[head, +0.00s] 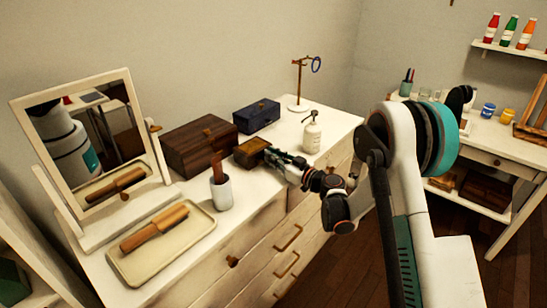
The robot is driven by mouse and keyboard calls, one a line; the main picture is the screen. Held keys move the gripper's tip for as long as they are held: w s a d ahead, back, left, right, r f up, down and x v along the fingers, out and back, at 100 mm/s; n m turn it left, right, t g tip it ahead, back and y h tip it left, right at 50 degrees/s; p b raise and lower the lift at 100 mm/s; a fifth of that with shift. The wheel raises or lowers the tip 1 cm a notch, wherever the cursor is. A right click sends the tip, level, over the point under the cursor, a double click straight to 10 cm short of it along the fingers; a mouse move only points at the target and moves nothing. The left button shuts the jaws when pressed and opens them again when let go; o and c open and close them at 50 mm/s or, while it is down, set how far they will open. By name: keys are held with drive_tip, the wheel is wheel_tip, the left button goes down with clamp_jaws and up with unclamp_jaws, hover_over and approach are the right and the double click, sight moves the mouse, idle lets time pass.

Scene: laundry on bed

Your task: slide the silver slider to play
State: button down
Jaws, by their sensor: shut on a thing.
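A small brown wooden box (250,153) sits on the white dresser top, in front of the dark blue box. I cannot make out a silver slider on it in the head view; the side toward my gripper is covered or too small to read. My gripper (272,156) reaches in from the right, with its fingertips at the right side of the small box. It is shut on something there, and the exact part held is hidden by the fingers.
A tray with a brush (200,228) and a mirror (92,140) are at left.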

drive_tip(key=shift+w+d, duration=0.7)
drive_tip(key=c, duration=1.6)
unclamp_jaws()
drive_tip(key=shift+s, duration=0.1)
drive_tip(key=v, duration=1.2)
